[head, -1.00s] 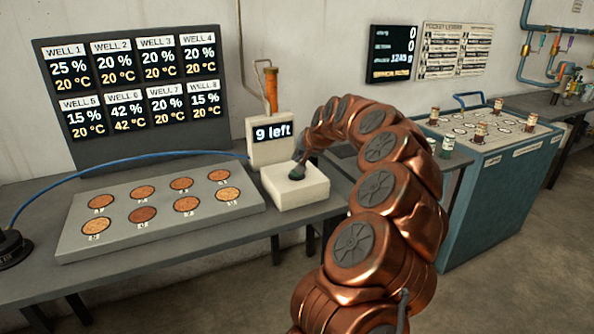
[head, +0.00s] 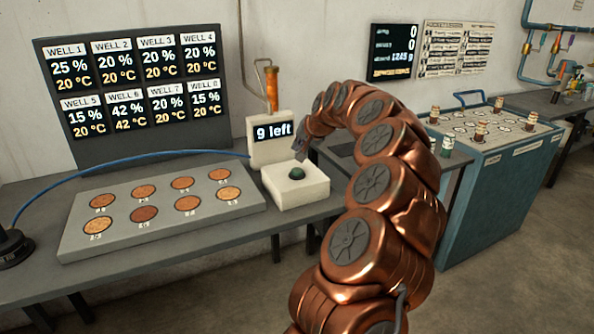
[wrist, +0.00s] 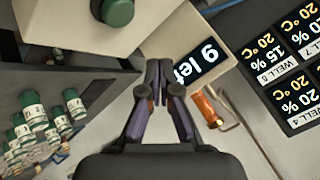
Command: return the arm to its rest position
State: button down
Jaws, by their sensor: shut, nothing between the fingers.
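My copper arm rises from the bottom and arches toward the white button box. My gripper (head: 301,150) is above and to the right of the dark green button (head: 297,173) on that white box (head: 296,192), apart from it. In the wrist view my gripper (wrist: 158,88) has its fingertips together with nothing between them. The green button (wrist: 117,12) shows there at the top, clear of the fingers. The "9 left" display (head: 272,132) stands behind the box.
A grey block with several round wells (head: 160,215) lies left on the bench under a well readout panel (head: 130,95). A blue cable (head: 120,162) arcs over the bench. A teal cabinet (head: 490,205) with several vials stands at right. Open floor lies between.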

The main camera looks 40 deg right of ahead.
jog(key=shift+a, duration=0.1)
jog(key=a+r+n+g+y+p, duration=0.1)
jog(key=a+r+n+y+p, duration=0.2)
jog(key=a, duration=1.6)
jog(key=s+a+r+n+g+y, duration=0.1)
jog(key=s+a+n, duration=0.15)
jog(key=a, duration=0.45)
jog(key=s+a+r+n+g, duration=0.1)
jog(key=s+a+n, duration=0.15)
jog(key=a, duration=0.45)
jog(key=s+a+f+n+g+p, duration=0.1)
jog(key=s+a+f+g+p, duration=0.1)
jog(key=s+a, duration=0.4)
jog(key=s+a+f+n+g+p, duration=0.15)
jog(key=s+a, duration=0.25)
jog(key=s, duration=0.5)
jog(key=s+f+g+h+p, duration=0.1)
jog(key=s+f+g, duration=0.1)
jog(key=s, duration=0.7)
jog(key=s+f+n+g+p, duration=0.1)
jog(key=s+f+g, duration=0.1)
jog(key=s, duration=0.7)
jog(key=shift+a+f+h, duration=0.15)
jog(key=shift+a+h, duration=0.15)
jog(key=shift+h, duration=0.1)
